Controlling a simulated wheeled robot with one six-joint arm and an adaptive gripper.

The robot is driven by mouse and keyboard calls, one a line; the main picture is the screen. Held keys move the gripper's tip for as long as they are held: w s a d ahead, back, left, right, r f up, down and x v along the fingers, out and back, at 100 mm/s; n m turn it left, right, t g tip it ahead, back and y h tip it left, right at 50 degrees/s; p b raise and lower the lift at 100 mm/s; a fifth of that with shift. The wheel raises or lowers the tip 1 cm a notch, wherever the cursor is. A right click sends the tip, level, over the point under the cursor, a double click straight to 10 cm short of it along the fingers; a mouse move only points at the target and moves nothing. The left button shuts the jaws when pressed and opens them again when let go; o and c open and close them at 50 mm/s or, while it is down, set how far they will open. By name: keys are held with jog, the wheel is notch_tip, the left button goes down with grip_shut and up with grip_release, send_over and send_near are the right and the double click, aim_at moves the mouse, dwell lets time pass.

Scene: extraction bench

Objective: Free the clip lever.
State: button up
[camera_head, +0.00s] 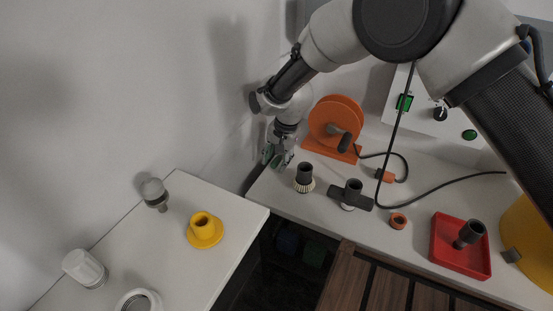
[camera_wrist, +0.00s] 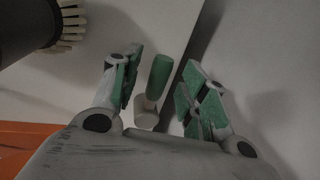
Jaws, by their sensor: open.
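My gripper (camera_head: 279,157) is at the back left corner of the right-hand bench, beside an orange reel-like stand. In the wrist view my gripper (camera_wrist: 163,95) has its two green-padded fingers apart. Between them in the picture stands a small part with a rounded green handle (camera_wrist: 159,76) and a pale base (camera_wrist: 146,113), possibly the clip lever. It is nearer the left finger; I cannot tell whether they touch. In the head view this part is not clearly seen behind my gripper.
A black brush with pale bristles (camera_head: 304,178) stands close by; it also shows in the wrist view (camera_wrist: 68,22). The orange stand (camera_head: 336,122), black T-shaped piece (camera_head: 350,194), orange ring (camera_head: 397,221) and red tray (camera_head: 440,262) follow rightward. A dark gap separates the left table (camera_head: 170,258).

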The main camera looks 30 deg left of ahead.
grip_shut()
jog(key=shift+d, duration=0.15)
dwell(0.4)
jog(key=n, duration=0.1)
jog(key=d+n, duration=0.1)
jog(key=n, duration=0.1)
jog(key=shift+w+d+g, duration=0.2)
jog(key=shift+w+g, duration=0.05)
jog(key=shift+g, duration=0.05)
jog(key=d+n, duration=0.1)
jog(key=w+n, duration=0.1)
jog(key=n, duration=0.1)
jog(key=shift+d+n+g, duration=0.3)
jog(key=shift+d, duration=0.1)
jog(key=n, duration=0.1)
jog(key=w+d+n, duration=0.1)
jog(key=n, duration=0.1)
jog(key=shift+w+d+h, duration=0.1)
jog(key=shift+d+h, duration=0.05)
jog(key=shift+h, duration=0.25)
jog(key=shift+w+d+n+g, duration=0.3)
jog(key=shift+w+n+g, duration=0.15)
jog(key=shift+n, duration=0.75)
jog(key=shift+w, duration=0.1)
